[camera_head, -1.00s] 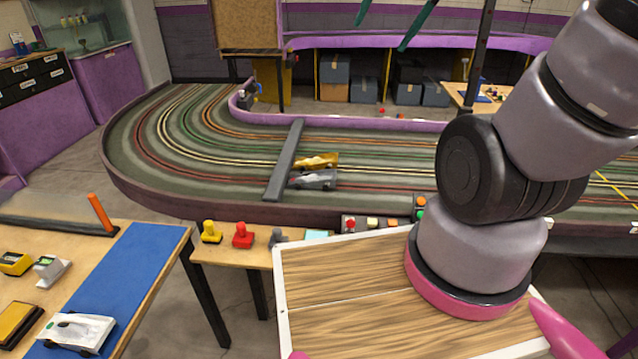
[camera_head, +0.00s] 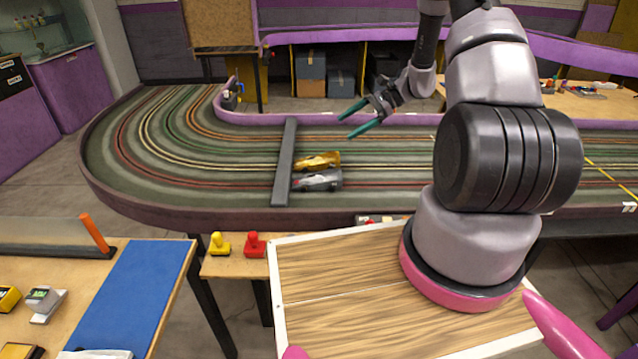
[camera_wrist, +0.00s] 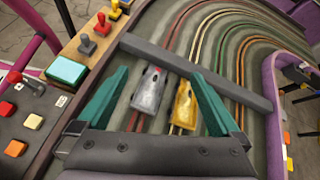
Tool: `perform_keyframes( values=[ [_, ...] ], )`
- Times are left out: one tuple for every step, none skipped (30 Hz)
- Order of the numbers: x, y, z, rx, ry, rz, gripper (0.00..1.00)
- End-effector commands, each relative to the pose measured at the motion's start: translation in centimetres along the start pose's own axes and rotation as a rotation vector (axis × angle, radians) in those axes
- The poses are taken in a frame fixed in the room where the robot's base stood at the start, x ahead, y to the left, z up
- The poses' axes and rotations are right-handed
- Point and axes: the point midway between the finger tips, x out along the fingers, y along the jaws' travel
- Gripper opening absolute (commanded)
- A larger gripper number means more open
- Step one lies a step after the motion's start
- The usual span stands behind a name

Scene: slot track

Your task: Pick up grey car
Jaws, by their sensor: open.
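The grey car (camera_head: 318,180) sits on the slot track beside the dark grey bar (camera_head: 286,165), on the near side of the yellow car (camera_head: 318,161). My gripper (camera_head: 346,126) is open and empty, above the track, to the right of and higher than the cars. In the wrist view the grey car (camera_wrist: 149,90) and the yellow car (camera_wrist: 184,105) both show between the teal fingers of my gripper (camera_wrist: 159,98), beyond the palm. The grey car is nearer the left finger.
The slot track (camera_head: 200,190) has a raised purple and dark border. A side table (camera_head: 225,265) holds a yellow and a red plunger-like piece. A table with a blue mat (camera_head: 135,290) stands at the front left.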

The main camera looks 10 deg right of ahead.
Motion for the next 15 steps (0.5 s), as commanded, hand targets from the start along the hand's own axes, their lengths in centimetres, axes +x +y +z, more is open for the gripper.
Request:
perform_keyframes(
  values=[
    [1.1,0.5,-2.7,0.057,-0.028,-0.017,1.0],
    [1.7,0.6,-4.0,0.087,-0.045,-0.029,1.0],
    [2.4,0.9,-5.6,0.122,-0.064,-0.046,1.0],
    [3.0,1.1,-6.8,0.148,-0.079,-0.057,1.0],
    [3.5,1.3,-7.8,0.171,-0.092,-0.07,1.0],
    [4.0,1.7,-9.1,0.198,-0.106,-0.083,1.0],
    [4.4,1.9,-10.0,0.218,-0.116,-0.094,1.0],
    [4.8,2.1,-10.8,0.235,-0.125,-0.102,1.0],
    [5.2,2.4,-11.6,0.254,-0.135,-0.112,1.0],
    [5.5,2.6,-12.2,0.266,-0.141,-0.119,1.0],
    [5.7,2.8,-12.6,0.276,-0.146,-0.125,1.0],
    [6.0,2.9,-13.1,0.286,-0.152,-0.131,1.0],
    [6.2,3.0,-13.3,0.292,-0.155,-0.134,1.0],
    [6.4,3.0,-13.5,0.297,-0.157,-0.137,1.0],
    [6.8,3.0,-13.6,0.3,-0.16,-0.139,1.0]
  ],
)
